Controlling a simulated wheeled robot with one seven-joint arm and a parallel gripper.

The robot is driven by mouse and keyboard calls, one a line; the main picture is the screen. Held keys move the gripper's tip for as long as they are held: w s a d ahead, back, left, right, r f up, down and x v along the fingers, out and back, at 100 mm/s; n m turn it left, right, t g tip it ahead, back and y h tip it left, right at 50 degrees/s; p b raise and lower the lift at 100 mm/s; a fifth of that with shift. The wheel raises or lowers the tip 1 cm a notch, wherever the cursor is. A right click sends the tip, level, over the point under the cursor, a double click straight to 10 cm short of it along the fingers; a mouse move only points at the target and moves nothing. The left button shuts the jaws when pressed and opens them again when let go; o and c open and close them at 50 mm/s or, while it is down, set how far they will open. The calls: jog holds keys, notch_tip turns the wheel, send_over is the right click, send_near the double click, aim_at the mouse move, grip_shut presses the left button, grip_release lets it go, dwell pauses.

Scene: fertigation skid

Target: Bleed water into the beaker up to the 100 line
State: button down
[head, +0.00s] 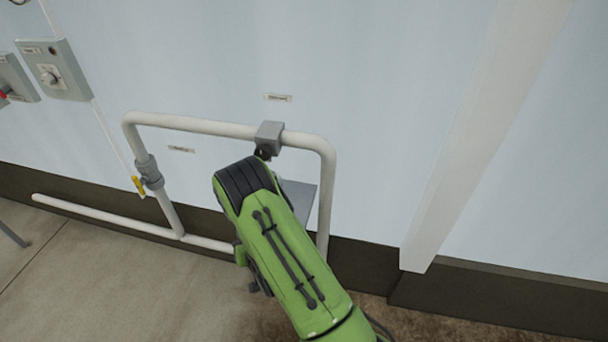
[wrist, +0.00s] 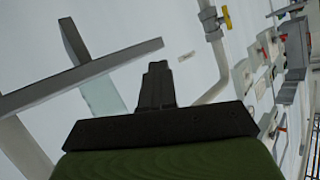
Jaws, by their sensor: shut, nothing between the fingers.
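A pale, see-through vessel, probably the beaker (wrist: 103,97), stands against the grey shelf (wrist: 80,76) in the wrist view, which is turned nearly upside down. I cannot read its marks or a water level. The shelf also shows in the head view (head: 304,200), partly behind my green arm. A grey block fitting (head: 269,136) sits on the pipe above the shelf, with a small dark part under it. My gripper (wrist: 157,72) is shut and empty, close to the vessel and apart from it in the picture. My arm hides the gripper in the head view.
A white pipe loop (head: 200,124) runs along the pale wall. Its left leg has a grey valve with a yellow handle (head: 138,186). A grey control box (head: 54,70) hangs at the upper left. A white post (head: 480,140) stands on the right.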

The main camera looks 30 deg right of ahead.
jog(key=shift+s, duration=0.1)
dwell(0.3)
jog(key=s+d+n+g+h+p, duration=0.1)
jog(key=s+d+g, duration=0.1)
jog(key=s+d, duration=0.2)
jog(key=shift+s+d+n+g+h+p, duration=0.3)
jog(key=shift+s+g, duration=0.1)
jog(key=shift+s, duration=0.05)
jog(key=c, duration=1.4)
grip_release()
jog(key=shift+r, duration=0.1)
